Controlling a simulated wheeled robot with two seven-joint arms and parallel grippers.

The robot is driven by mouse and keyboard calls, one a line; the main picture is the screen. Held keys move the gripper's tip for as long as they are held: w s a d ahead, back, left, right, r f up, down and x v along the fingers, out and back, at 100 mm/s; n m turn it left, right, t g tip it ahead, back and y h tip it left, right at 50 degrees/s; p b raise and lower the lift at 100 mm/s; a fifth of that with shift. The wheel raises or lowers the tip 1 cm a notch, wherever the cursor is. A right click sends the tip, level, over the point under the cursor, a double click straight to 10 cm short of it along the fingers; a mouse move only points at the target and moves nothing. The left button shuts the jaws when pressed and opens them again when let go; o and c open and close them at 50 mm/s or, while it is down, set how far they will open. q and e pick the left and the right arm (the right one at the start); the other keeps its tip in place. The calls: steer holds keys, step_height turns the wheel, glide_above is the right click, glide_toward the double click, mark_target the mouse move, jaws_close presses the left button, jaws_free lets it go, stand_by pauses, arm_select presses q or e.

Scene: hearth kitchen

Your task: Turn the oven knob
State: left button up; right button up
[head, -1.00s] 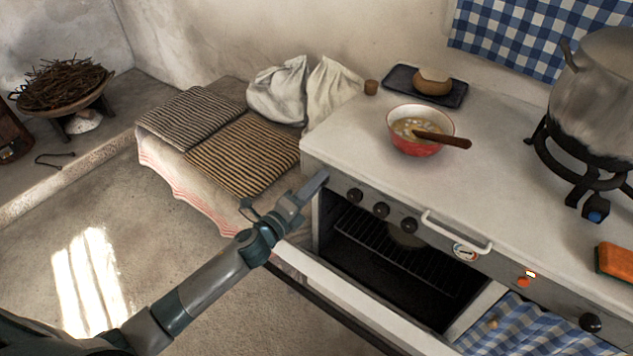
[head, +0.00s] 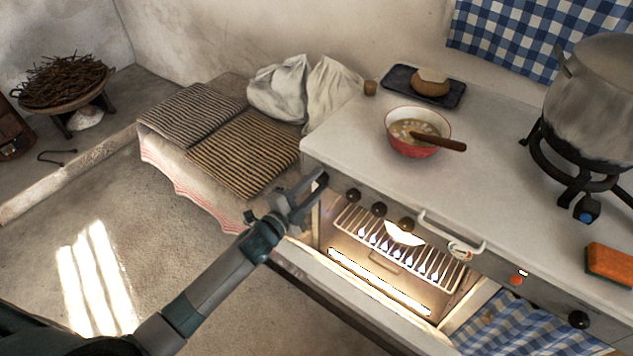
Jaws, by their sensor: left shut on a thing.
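The white stove has a row of dark knobs along its front panel; the leftmost visible knob (head: 353,195) is bare. My left gripper (head: 317,183) is at the panel's left end, left of that knob. It is shut on the oven knob, which its fingers hide. The oven (head: 395,262) below is open and lit inside. Small blue flames show along its rack, and a bright pale round thing is at the back. My right gripper is not in view.
The oven door (head: 345,290) hangs open below the arm. A red bowl (head: 418,146) with a spoon, a dark tray (head: 396,80) and a large pot (head: 597,105) on a burner stand on the stove top. Striped cushions (head: 245,152) lie on a bench to the left.

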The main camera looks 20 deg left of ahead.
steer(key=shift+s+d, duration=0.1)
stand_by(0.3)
arm_select(q)
steer(key=o, duration=1.1)
steer(key=shift+c, duration=0.2)
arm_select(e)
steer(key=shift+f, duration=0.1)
arm_select(q)
steer(key=b+v, duration=0.2)
steer(key=v, duration=1.5)
steer(key=shift+s+b, duration=0.15)
steer(key=shift+b, duration=0.25)
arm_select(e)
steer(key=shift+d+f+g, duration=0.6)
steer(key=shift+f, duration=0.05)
arm_select(q)
steer(key=shift+a, duration=0.15)
